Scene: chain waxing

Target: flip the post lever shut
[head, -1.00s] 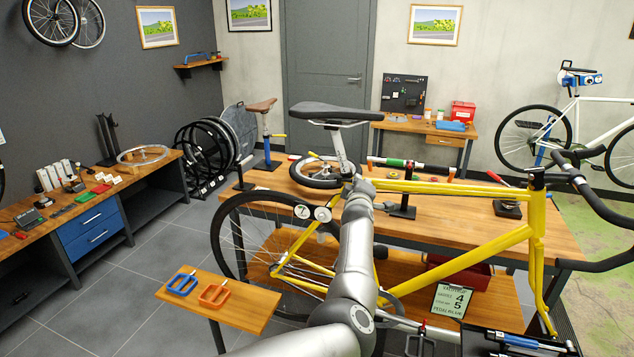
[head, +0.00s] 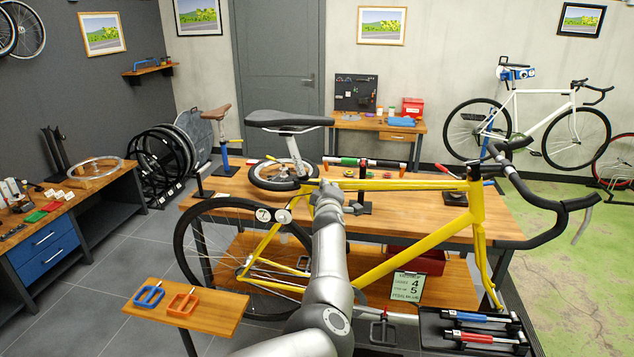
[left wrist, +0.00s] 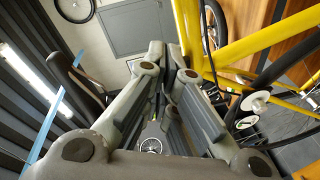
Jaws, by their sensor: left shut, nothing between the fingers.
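The yellow bike frame (head: 398,185) stands in front of the wooden workbench, with its black saddle (head: 289,118) on a silver seat post (head: 295,155). My left gripper (head: 326,190) is shut and empty beside the top of the frame, just right of and below the seat post. It covers part of the frame there. I cannot make out a post lever on the yellow bike; it may be hidden behind the gripper. In the left wrist view the closed fingers (left wrist: 168,60) have the yellow frame (left wrist: 190,35) close on their right. My right gripper is not in view.
The workbench (head: 420,212) lies behind the frame, with a small wheel (head: 283,175) and dark stands on it. A small wooden shelf (head: 215,315) with blue and orange pedals juts out at lower left. A dark tray (head: 432,335) of tools is at lower right.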

